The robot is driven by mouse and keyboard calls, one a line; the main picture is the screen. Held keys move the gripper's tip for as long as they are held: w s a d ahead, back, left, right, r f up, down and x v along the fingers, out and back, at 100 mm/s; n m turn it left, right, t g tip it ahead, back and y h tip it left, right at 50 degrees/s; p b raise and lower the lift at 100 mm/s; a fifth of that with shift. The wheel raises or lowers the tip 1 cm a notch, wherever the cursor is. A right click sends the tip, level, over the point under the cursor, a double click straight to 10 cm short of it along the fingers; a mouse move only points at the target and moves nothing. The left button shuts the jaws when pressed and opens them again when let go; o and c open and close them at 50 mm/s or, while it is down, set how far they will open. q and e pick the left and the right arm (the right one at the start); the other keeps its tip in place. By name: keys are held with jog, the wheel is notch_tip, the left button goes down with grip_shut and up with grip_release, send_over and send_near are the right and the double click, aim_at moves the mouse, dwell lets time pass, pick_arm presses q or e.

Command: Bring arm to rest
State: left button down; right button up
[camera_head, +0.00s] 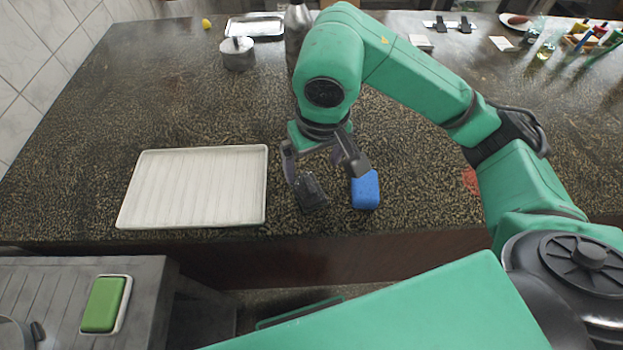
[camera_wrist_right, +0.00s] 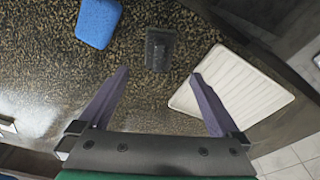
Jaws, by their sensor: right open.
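My right arm (camera_head: 420,80) reaches in from the right over the dark speckled counter. Its gripper (camera_head: 325,172) points down, open and empty, above the counter. A small black block-shaped item (camera_head: 311,192) lies just by the gripper in the head view; in the right wrist view this black item (camera_wrist_right: 160,49) lies beyond the gap between the open fingers (camera_wrist_right: 158,100). A blue sponge (camera_head: 365,189) lies to its right in the head view, and also shows in the right wrist view (camera_wrist_right: 98,22). My left gripper is not in view.
A white ribbed tray (camera_head: 262,190) lies left of the gripper. A metal pot (camera_head: 237,54), a bottle (camera_head: 297,30) and a metal tray (camera_head: 232,28) stand at the back. A green sponge in a dish (camera_head: 104,304) sits at the lower left. The counter's left middle is clear.

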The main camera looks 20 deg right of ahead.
jog(key=shift+s+r, duration=0.1)
jog(key=shift+r, duration=0.6)
